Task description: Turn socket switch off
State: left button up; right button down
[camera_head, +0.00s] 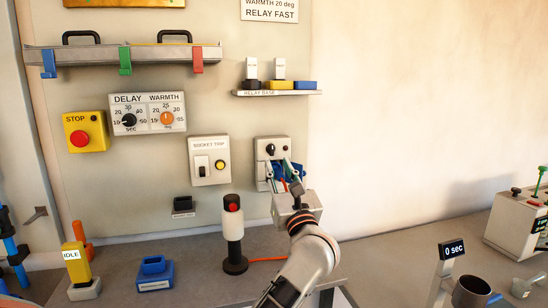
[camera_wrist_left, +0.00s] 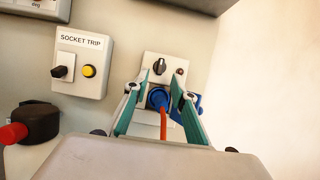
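The socket panel (camera_head: 262,146) is a pale box on the wall. Its black rotary switch (camera_head: 270,149) sits at the upper left of the panel and also shows in the left wrist view (camera_wrist_left: 159,66). A small dark red lamp (camera_wrist_left: 180,71) is beside it. Below, a blue plug (camera_wrist_left: 158,97) with an orange cable (camera_wrist_left: 163,124) sits at the socket. My left gripper (camera_head: 283,167) is in front of the lower panel. In the left wrist view its teal fingers (camera_wrist_left: 155,92) are apart, one on each side of the plug; contact cannot be told. My right gripper is not in view.
The socket trip box (camera_head: 209,160) with a black switch and yellow button is just left of the panel. The relay base shelf (camera_head: 277,93) is above. A signal tower (camera_head: 233,235) stands on the bench below left. The wall to the right is bare.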

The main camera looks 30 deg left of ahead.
aim_at(272, 152)
pick_arm(q)
jog(key=shift+x, duration=2.6)
grip_shut()
